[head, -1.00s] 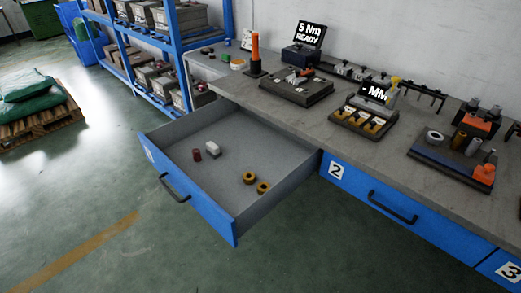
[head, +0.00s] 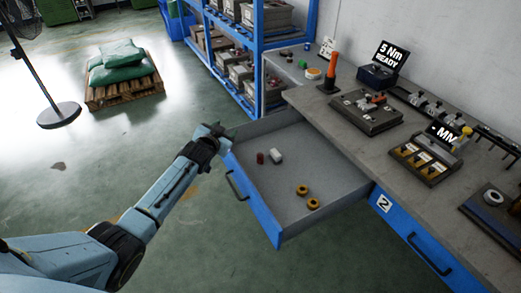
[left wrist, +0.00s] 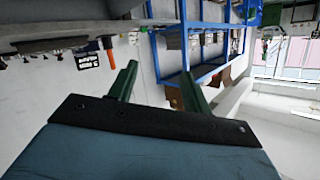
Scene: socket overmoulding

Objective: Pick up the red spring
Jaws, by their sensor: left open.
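The red spring (head: 260,158) stands in the open drawer (head: 262,222), near its left side. It is small and dark red, close to a white piece (head: 276,156) and apart from it. My left gripper (head: 216,130) is beside the drawer's far left corner, left of the spring and not touching it. Its fingers are hard to make out in the head view. In the left wrist view the two green fingers (left wrist: 158,88) are spread with nothing between them. The spring does not show in that view. My right gripper is not in view.
Two yellow rings (head: 302,190) lie in the front right of the drawer. The workbench (head: 340,128) with tools and fixtures runs to the right. A blue shelf (head: 268,52) stands behind. A pallet with green sacks (head: 122,92) is at the back left. Much of the drawer floor is bare.

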